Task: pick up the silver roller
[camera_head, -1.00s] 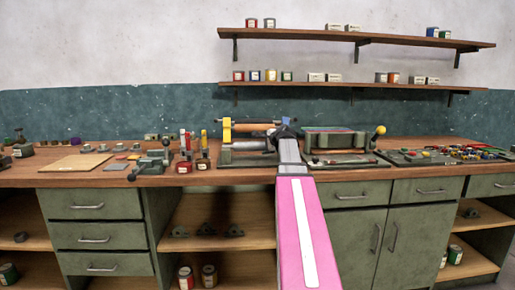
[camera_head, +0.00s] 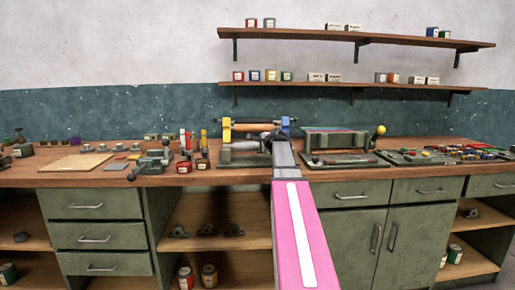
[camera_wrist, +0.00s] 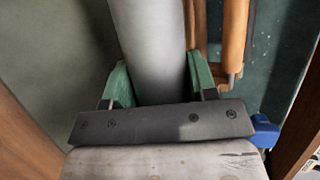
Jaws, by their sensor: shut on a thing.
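The silver roller (camera_head: 244,146) lies in the rack on the bench in the head view, below a wooden roller (camera_head: 252,127). In the wrist view the silver roller (camera_wrist: 155,45) is a smooth grey cylinder running up between two green fingers. My gripper (camera_head: 268,137) is at the right part of the roller in the head view. In the wrist view my gripper (camera_wrist: 160,88) is shut on it, one finger on each side. My arm hides the right end of the roller in the head view. I cannot tell whether it is clear of its supports.
A green-framed press (camera_head: 340,143) with a yellow knob stands to the right. Red and yellow tools (camera_head: 185,150) stand to the left. Shelves hang above.

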